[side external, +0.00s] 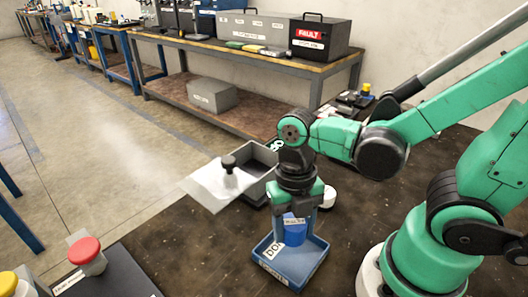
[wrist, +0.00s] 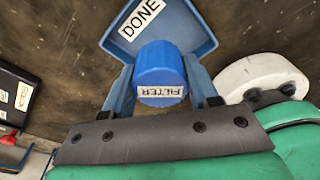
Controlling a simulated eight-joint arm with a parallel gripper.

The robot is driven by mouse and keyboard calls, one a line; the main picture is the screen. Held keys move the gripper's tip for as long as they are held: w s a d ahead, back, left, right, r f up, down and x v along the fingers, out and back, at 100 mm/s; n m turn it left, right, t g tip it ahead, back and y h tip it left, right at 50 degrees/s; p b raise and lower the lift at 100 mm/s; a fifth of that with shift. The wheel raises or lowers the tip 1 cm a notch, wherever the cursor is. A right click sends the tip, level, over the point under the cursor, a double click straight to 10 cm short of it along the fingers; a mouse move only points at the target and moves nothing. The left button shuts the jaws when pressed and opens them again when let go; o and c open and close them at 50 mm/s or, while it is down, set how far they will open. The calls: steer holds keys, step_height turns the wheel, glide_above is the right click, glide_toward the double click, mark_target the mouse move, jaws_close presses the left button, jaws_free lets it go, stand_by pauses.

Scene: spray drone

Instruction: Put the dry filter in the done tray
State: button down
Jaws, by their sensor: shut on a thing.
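The blue cylindrical filter (side external: 294,235) has a white label that reads FILTER in the wrist view (wrist: 160,88). My gripper (side external: 297,214) points down and is shut on it, with one blue finger on each side in the wrist view (wrist: 161,75). The blue done tray (side external: 308,268) is on the dark tabletop below my gripper, and its DONE label shows in the wrist view (wrist: 195,28). The filter is over or within the tray's outline. I cannot tell whether it touches the tray floor.
A grey open box (side external: 258,160) with a white sheet (side external: 208,184) and a black knob (side external: 229,164) is behind the tray. A white round piece (wrist: 262,76) is close to my gripper's right. Bare tabletop lies left of the tray.

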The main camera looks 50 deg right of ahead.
mark_target(291, 254)
steer(key=shift+f, duration=2.4)
steer(key=shift+c, duration=1.2)
jaws_free()
steer(key=shift+r, duration=0.1)
